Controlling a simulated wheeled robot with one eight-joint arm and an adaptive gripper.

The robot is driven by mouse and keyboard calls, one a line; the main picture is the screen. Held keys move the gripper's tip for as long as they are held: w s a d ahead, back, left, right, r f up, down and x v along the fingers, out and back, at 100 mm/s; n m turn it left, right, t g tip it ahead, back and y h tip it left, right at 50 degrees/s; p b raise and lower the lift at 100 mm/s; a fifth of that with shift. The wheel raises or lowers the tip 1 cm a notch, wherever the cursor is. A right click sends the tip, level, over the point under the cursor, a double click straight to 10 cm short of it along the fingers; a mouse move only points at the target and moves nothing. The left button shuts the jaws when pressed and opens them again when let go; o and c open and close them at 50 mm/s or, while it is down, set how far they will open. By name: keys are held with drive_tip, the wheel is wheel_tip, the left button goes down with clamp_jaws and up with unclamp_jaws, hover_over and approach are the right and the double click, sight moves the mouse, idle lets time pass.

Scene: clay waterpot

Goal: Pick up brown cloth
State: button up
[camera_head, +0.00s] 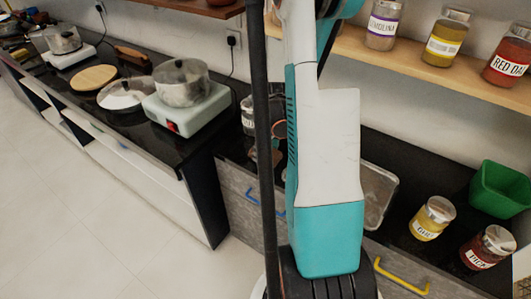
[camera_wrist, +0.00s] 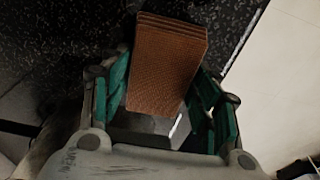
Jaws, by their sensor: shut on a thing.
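The brown cloth (camera_wrist: 165,65) is folded into a layered, textured block in the wrist view. My gripper (camera_wrist: 162,88) has its green-padded fingers on either side of the cloth's lower part and is shut on it. Dark speckled countertop (camera_wrist: 60,50) shows around and behind the cloth. I cannot tell whether the cloth touches the counter or is held clear of it. In the head view my arm hides the gripper, and I cannot make out the cloth there.
The counter's edge drops to pale floor at right in the wrist view. In the head view, a pot (camera_head: 181,82) stands on a stove (camera_head: 187,108) at left. Jars (camera_head: 433,218) and a green bin (camera_head: 499,190) stand at right. A shelf (camera_head: 400,55) holds more jars.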

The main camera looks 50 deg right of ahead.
drive_tip(key=shift+r, duration=0.1)
wheel_tip(320, 180, up, 20)
drive_tip(key=p, duration=0.6)
drive_tip(key=shift+p, duration=0.4)
